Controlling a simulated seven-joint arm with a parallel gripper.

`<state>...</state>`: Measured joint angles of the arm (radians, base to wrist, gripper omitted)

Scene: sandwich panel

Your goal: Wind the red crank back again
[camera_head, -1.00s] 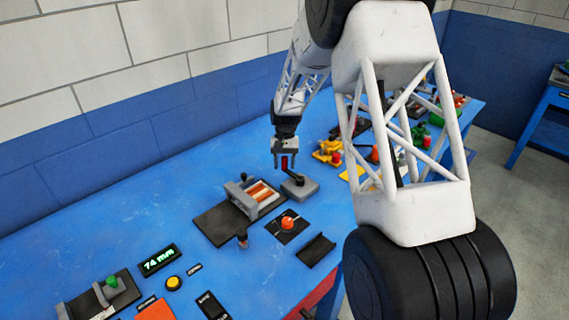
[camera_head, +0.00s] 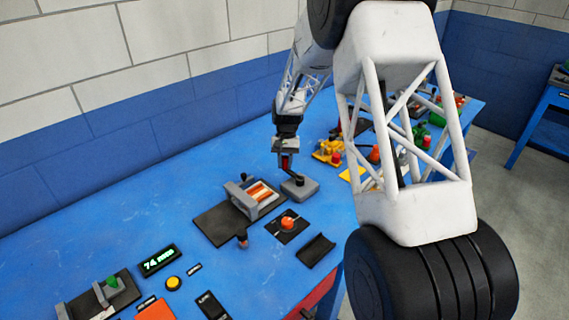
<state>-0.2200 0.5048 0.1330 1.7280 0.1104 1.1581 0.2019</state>
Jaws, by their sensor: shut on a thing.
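The red crank handle (camera_head: 285,163) stands upright at the end of a dark crank arm (camera_head: 296,180) on a grey base block (camera_head: 300,189), right of the sandwich-panel fixture. My gripper (camera_head: 285,155) points down and is shut on the red crank handle. Its fingers hide part of the handle.
A dark plate (camera_head: 213,224) with a grey frame and orange-striped block (camera_head: 260,192) lies just left of the crank. An orange knob (camera_head: 288,222) and a black tray (camera_head: 316,250) are in front. A display (camera_head: 160,260) reads 74 mm. My arm hides part of the table's right side.

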